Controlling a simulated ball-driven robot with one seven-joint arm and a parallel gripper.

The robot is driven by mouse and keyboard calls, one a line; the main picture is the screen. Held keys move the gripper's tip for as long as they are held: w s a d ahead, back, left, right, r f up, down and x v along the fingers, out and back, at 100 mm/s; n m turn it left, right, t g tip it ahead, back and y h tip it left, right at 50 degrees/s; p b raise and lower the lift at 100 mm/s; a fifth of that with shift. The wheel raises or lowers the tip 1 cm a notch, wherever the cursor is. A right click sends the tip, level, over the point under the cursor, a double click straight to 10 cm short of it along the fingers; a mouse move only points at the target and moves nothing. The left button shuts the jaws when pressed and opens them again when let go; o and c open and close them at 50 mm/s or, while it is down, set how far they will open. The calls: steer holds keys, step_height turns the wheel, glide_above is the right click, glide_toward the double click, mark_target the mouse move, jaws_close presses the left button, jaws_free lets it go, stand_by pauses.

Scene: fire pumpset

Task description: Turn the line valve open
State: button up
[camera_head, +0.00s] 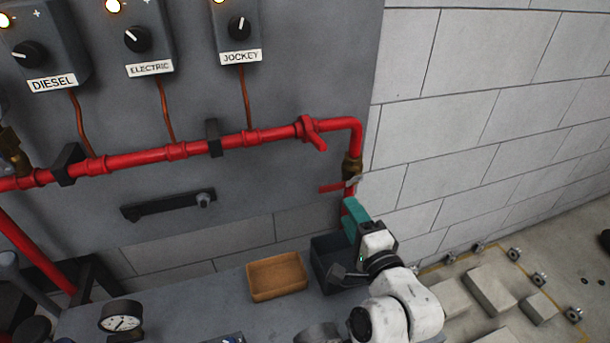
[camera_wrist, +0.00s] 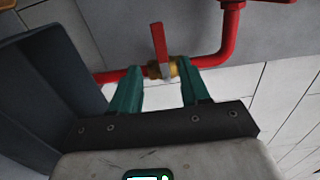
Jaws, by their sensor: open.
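The line valve (camera_head: 353,168) is a brass body on the red pipe, just below the elbow at the right end of the run. Its red lever (camera_head: 332,187) sticks out to the left, across the pipe. In the wrist view the brass body (camera_wrist: 161,70) is ahead, and the lever (camera_wrist: 159,42) stands crosswise to the pipe. My gripper (camera_head: 352,208) has teal fingers and is just below the valve in the head view. In the wrist view the gripper (camera_wrist: 159,78) is open, with its fingers apart on either side of the valve body. I cannot tell whether they touch the pipe.
A dark bin (camera_head: 325,262) stands close beside my gripper, with a tan tray (camera_head: 277,276) to its left. A gauge (camera_head: 121,316) lies on the bench. A grey panel with labelled knobs (camera_head: 137,39) is behind the pipe. The block wall (camera_head: 470,110) lies right.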

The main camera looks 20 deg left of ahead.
mark_target(332, 189)
steer(key=x, duration=1.1)
steer(key=shift+a, duration=0.45)
jaws_close()
